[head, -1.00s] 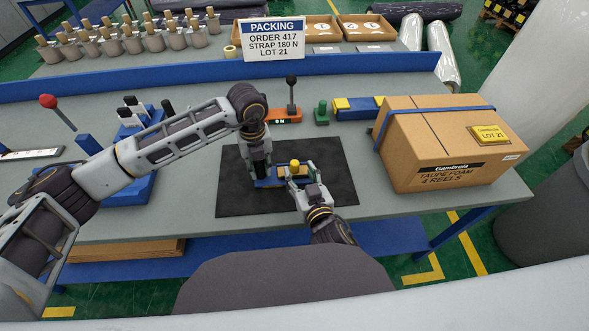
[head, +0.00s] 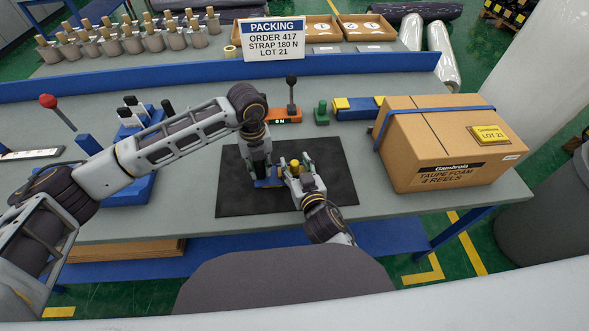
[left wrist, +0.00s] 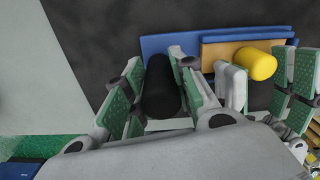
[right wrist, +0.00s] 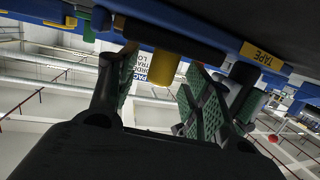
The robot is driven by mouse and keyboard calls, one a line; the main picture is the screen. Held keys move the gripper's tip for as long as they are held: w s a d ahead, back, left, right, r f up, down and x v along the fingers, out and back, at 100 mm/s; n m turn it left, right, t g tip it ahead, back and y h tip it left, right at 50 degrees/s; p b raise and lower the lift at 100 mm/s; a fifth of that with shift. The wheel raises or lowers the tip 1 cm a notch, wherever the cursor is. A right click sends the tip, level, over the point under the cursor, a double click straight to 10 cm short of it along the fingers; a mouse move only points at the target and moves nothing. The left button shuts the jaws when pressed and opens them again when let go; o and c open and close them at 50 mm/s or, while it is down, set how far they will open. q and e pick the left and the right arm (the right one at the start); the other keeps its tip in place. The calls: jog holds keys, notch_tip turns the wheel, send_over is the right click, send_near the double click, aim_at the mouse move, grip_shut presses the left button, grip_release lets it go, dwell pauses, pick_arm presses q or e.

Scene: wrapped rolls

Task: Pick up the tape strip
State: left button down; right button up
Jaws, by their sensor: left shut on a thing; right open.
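A blue holder (left wrist: 153,44) lies on the dark mat, with a black post (left wrist: 160,85) and a tan block bearing a yellow knob (left wrist: 257,64). My left gripper (head: 263,178) is shut on the black post, seen between its green pads in the left wrist view. My right gripper (head: 297,168) is open, with one finger on either side of the yellow knob (head: 295,164). The right wrist view shows the knob (right wrist: 163,68) between the spread fingers, and a yellow TAPE label (right wrist: 262,56) on the blue edge. I cannot tell whether the fingers touch the knob.
The dark mat (head: 235,200) has bare room around the holder. A strapped carton (head: 430,150) stands to the right. An orange device with a lever (head: 286,116) and a green peg (head: 321,112) stand behind the mat. A blue fixture (head: 130,188) stands left, beneath my left arm.

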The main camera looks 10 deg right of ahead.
jog(key=c, duration=1)
jog(key=shift+r, duration=0.1)
jog(key=shift+c, duration=0.3)
jog(key=shift+r, duration=4.9)
jog(key=shift+r, duration=0.1)
notch_tip(320, 180, up, 5)
send_over(296, 166)
pick_arm(q)
jog(key=c, duration=1.1)
grip_release()
